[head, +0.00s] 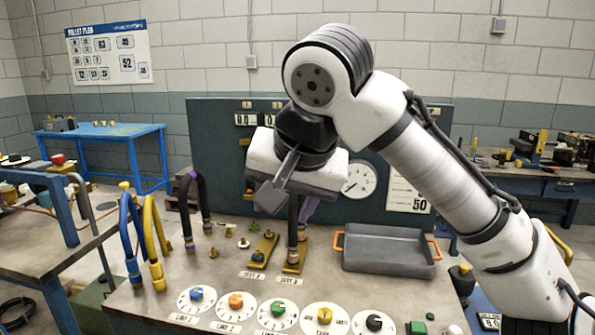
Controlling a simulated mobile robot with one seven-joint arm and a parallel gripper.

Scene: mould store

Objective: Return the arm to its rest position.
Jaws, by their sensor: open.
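My arm (440,180) reaches in from the right and bends down over the bench, with its wrist above the middle. My gripper (286,200) points down and is open. The far finger is partly hidden too.
Blue (128,240), yellow (155,245) and dark (187,210) hoses stand left on the bench (215,275). A grey tray (388,262) with orange handles is at right. Round dials (277,314) line the front. A dark panel (215,150) stands behind.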

